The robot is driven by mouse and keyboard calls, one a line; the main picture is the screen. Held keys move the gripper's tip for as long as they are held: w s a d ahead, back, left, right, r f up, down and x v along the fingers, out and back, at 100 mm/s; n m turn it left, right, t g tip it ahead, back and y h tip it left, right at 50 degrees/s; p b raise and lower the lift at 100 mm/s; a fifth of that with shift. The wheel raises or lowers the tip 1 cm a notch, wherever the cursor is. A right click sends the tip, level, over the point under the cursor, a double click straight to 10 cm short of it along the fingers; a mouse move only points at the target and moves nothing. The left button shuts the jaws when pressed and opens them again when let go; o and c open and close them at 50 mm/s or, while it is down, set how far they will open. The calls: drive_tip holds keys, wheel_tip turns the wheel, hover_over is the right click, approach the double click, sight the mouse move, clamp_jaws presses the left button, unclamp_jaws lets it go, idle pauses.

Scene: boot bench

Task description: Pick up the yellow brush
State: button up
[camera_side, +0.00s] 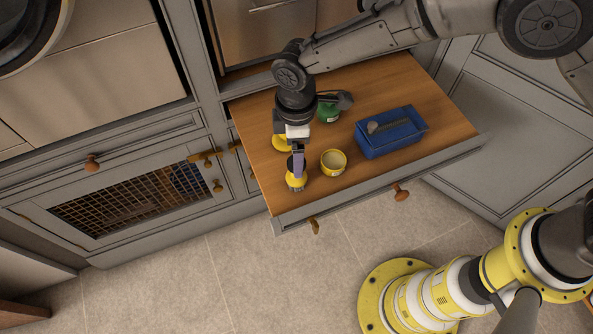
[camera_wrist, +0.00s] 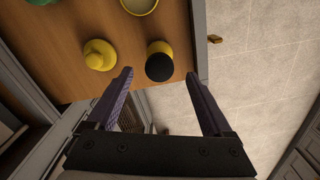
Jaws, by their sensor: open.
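A yellow round piece with a raised knob (camera_wrist: 99,55) sits on the wooden drawer surface; its shape suits a brush, but no bristles show. It also shows in the side view (camera_side: 281,142), partly behind my gripper. A yellow round piece with a black top (camera_wrist: 159,62) stands nearer the drawer front, and shows in the side view (camera_side: 296,184); I cannot tell for certain which is the brush. My gripper (camera_wrist: 160,74) is open and empty, its purple fingers pointing down. In the wrist view the black-topped piece appears beyond and between the fingertips. In the side view the fingers (camera_side: 298,172) overlap it.
An open yellow tin (camera_side: 333,162) stands right of the fingers. A blue box (camera_side: 392,138) with a grey item inside lies farther right. A green object (camera_side: 328,112) is behind, partly hidden by a dark-and-grey piece. The drawer front (camera_side: 375,182) forms a raised edge.

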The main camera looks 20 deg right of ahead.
drive_tip(key=shift+f, duration=3.5)
drive_tip(key=shift+w, duration=0.1)
clamp_jaws()
